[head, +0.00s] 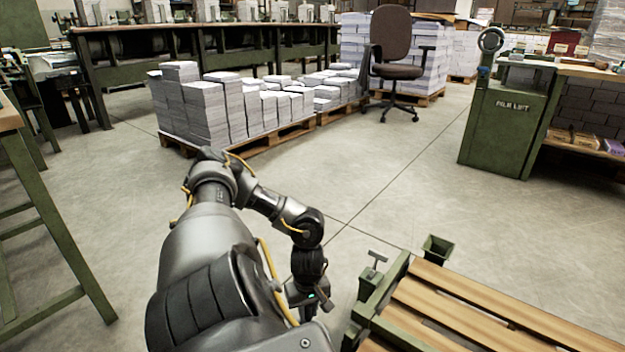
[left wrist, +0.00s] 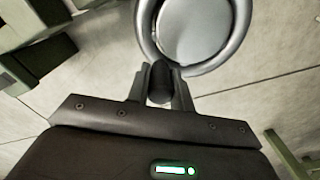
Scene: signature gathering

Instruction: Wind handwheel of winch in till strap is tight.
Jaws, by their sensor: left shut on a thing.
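In the left wrist view, the silver handwheel (left wrist: 243,28) is at the top, cut off by the picture's edge. A black knob (left wrist: 160,92) sits at its near rim. My left gripper (left wrist: 161,76) has a finger on each side of the knob and is shut on it. In the head view my left gripper (head: 309,301) is low at the centre, left of a green frame. The handwheel cannot be made out there. The winch body and strap cannot be clearly picked out in either view. My right gripper is not in view.
A green metal frame (head: 389,284) with wooden slats (head: 462,304) stands at bottom right. A green pile lift (head: 507,126) is at the right. Paper stacks (head: 205,110) on pallets and an office chair (head: 392,60) stand farther back. The concrete floor between is clear.

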